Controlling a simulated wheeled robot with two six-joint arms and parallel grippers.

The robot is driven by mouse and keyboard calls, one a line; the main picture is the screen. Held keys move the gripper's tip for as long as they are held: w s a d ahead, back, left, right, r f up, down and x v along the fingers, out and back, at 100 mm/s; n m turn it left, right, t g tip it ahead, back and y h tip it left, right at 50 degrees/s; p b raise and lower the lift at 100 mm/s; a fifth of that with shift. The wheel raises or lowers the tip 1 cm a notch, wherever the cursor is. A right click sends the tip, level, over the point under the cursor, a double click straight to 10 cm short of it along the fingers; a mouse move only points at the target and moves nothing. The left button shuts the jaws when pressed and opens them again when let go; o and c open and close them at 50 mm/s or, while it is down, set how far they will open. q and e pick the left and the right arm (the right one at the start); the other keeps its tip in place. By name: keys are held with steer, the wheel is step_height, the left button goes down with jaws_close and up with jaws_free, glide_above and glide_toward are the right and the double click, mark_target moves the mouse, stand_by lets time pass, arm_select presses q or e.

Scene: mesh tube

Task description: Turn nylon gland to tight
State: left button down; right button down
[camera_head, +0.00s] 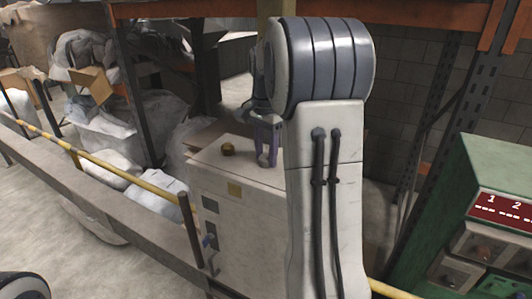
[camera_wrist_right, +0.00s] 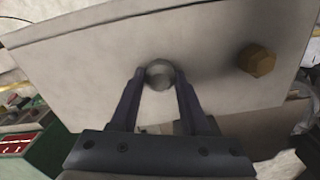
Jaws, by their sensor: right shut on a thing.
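A grey rounded nylon gland (camera_wrist_right: 160,74) sits on the pale top face of a cabinet (camera_head: 240,222). My right gripper (camera_wrist_right: 159,80) is shut on the gland, one dark purple finger on each side of it. In the head view the right gripper (camera_head: 266,158) reaches down to the cabinet top, and the gland is small there and partly hidden by the fingers. My right arm covers the cabinet's right part. My left gripper is not in view.
A brass hex fitting (camera_wrist_right: 257,60) stands on the same face, apart from my gripper; it also shows in the head view (camera_head: 228,149). A yellow rail (camera_head: 110,170) runs along the left. A green machine (camera_head: 500,165) stands at the right.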

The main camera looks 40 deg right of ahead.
mark_target(266, 155)
steer(key=shift+w+d+r, duration=0.1)
steer(key=shift+r, duration=0.05)
steer(key=shift+c, duration=1.9)
jaws_free()
step_height(266, 155, up, 10)
steer(key=shift+r+b, duration=0.15)
steer(key=shift+b, duration=0.3)
